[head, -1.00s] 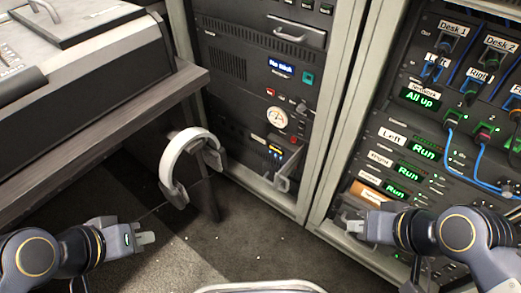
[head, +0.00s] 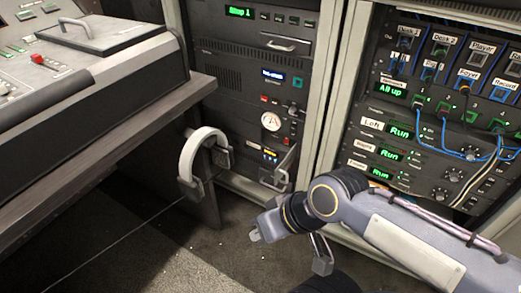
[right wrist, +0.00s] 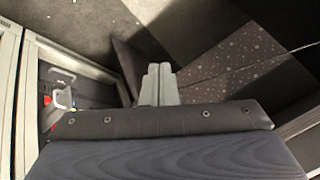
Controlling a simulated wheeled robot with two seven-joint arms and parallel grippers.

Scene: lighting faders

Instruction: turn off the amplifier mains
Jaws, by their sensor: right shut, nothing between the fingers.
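Two racks stand ahead in the head view. The middle rack (head: 330,60) has a round meter (head: 271,121), small red controls, lit yellow indicators (head: 270,155) and a pale metal handle or lever (head: 285,170) low down. The right rack shows labelled units with green "Run" displays (head: 400,131). I cannot read which control is the amplifier mains. My right gripper (head: 255,236) is shut and empty, low in front of the middle rack and apart from its panel. In the right wrist view its fingers (right wrist: 160,82) are together over the floor. My left gripper is not in view.
Blue cables (head: 470,155) hang across the right rack. My right arm covers part of that rack's lower front. Carpeted floor (head: 150,240) is open below the desk.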

